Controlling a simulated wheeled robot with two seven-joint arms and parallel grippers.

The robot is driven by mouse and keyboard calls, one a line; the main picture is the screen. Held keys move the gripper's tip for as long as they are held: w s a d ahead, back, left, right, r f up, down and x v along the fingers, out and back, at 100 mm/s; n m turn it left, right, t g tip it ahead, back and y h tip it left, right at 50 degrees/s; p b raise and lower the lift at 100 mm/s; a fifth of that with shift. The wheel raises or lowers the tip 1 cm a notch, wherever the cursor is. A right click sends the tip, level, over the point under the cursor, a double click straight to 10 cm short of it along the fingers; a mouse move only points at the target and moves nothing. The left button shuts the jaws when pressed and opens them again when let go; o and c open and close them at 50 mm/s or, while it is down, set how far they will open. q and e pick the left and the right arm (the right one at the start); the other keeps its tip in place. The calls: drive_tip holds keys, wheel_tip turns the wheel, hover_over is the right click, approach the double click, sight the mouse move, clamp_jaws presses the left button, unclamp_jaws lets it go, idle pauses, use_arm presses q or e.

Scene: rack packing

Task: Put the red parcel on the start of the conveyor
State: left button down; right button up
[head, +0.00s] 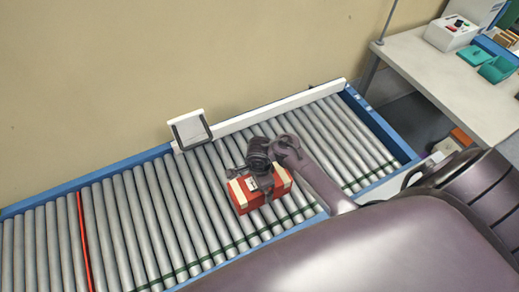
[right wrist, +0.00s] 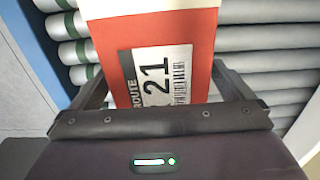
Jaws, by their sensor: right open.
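The red parcel (head: 280,183) lies on the metal rollers of the conveyor (head: 150,215), right of the middle in the head view. It has cream bands and a white label. My right gripper (head: 254,177) is over the parcel with its jaws open. In the right wrist view the red parcel (right wrist: 120,72) is between the spread fingers of my right gripper (right wrist: 165,85), and its label reads "ROUTE 21". The parcel's underside is hidden. My left gripper is not in view.
The conveyor has blue side rails and a white guide (head: 290,112) along the wall side. A white-framed panel (head: 190,129) stands at that edge. A red line (head: 83,240) crosses the rollers at left. A table (head: 420,66) with a control box (head: 450,33) and teal bins stands at upper right.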

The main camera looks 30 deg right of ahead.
wheel_tip(320, 180, up, 10)
drive_tip(key=shift+a+p, duration=0.1)
drive_tip(key=shift+p, duration=0.75)
drive_tip(key=shift+r, duration=0.6)
drive_tip(key=shift+s, duration=0.1)
